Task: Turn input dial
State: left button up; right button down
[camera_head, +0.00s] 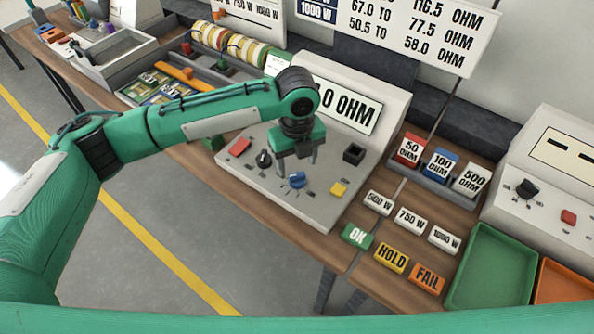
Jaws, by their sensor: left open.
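A sloped grey console (315,205) stands on the wooden bench with a display reading "0 OHM" (352,108), partly hidden by my arm. On its face are a blue dial (297,180), a black dial (264,158), a red button (240,147), a yellow button (338,189) and a black socket (353,153). Which dial is the input dial, I cannot tell. My left gripper (296,167) points down, open, with its fingers just above the blue dial. Whether they touch it is unclear. My right gripper is out of view.
Right of the console are resistor cards in a holder (448,187), watt tags (411,219), OK, HOLD and FAIL blocks (391,258), and a green tray (490,275). A second console (555,185) stands far right. Wire spools (228,44) are behind my arm.

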aim_at(297, 175)
pick_arm(q)
jog(key=shift+f, duration=2.75)
jog(key=shift+p, duration=0.3)
jog(key=c, duration=0.9)
